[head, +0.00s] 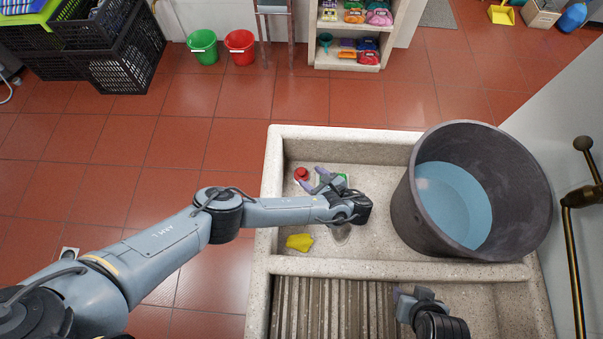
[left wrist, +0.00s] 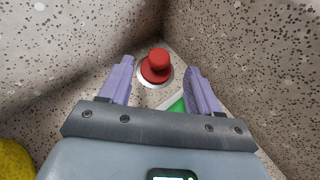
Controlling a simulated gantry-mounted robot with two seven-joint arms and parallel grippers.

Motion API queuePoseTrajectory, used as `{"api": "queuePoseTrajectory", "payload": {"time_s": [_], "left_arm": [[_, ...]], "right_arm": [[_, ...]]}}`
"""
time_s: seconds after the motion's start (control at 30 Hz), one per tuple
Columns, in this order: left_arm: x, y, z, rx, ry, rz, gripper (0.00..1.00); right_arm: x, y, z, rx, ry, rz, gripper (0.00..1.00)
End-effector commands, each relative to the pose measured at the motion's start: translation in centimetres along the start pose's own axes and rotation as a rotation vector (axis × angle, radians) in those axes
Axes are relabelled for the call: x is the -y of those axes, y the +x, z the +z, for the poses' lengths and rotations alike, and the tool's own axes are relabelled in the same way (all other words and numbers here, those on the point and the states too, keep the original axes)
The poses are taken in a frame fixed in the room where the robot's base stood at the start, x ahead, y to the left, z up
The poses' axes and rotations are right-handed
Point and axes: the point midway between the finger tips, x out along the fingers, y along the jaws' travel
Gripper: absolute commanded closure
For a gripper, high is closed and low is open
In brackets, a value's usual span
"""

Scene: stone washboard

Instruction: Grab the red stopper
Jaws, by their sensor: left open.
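The red stopper (head: 301,173) sits in the back left corner of the stone basin. In the left wrist view the stopper (left wrist: 157,66) shows a round red knob on a metal-rimmed base. My left gripper (head: 315,181) is open and reaches into the basin toward it. In the left wrist view its purple fingers (left wrist: 158,85) are spread, with the stopper ahead of and between them, apart from both. My right gripper (head: 405,298) is low over the ribbed washboard side; whether its jaws are open is unclear.
A large dark tub of water (head: 406,205) stands on the right of the basin. A yellow cloth (head: 299,242) lies at the basin's front left. A green-edged item (left wrist: 177,106) lies close to my left gripper. The stone basin rim (head: 340,133) surrounds the corner.

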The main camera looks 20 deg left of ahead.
Motion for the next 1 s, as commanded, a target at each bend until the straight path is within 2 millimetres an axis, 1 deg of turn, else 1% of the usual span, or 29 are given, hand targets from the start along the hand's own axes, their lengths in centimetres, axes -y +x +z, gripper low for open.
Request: {"api": "queuePoseTrajectory", "payload": {"time_s": [0.03, 0.2, 0.3, 0.57, 0.9, 0.97, 1.0], "left_arm": [[0.0, 0.8, -0.2, 0.002, 0.001, 0.001, 0.37], [-0.1, 3.1, -0.3, 0.003, 0.001, 0.003, 0.37], [0.0, 3.9, -0.3, 0.000, 0.000, 0.001, 0.37], [0.0, 4.0, -0.2, 0.000, 0.001, 0.000, 0.37], [0.0, 4.0, -0.2, 0.000, 0.001, 0.001, 0.89], [0.0, 4.0, -0.2, 0.000, 0.001, 0.001, 0.97], [0.0, 4.0, -0.2, 0.000, 0.001, 0.001, 0.98]], "right_arm": [[0.0, 0.3, 0.1, 0.000, 0.000, 0.000, 0.57], [0.0, 0.8, 0.2, 0.000, 0.000, 0.000, 0.57], [0.0, 0.8, 0.3, 0.000, 0.000, 0.000, 0.57], [0.0, 0.8, 0.2, 0.000, -0.001, 0.000, 0.57], [-0.1, 0.8, 0.3, 0.001, -0.005, 0.004, 0.57], [-0.1, 0.8, 0.3, 0.001, -0.005, 0.004, 0.57], [-0.1, 0.8, 0.3, 0.001, -0.005, 0.004, 0.57]]}}
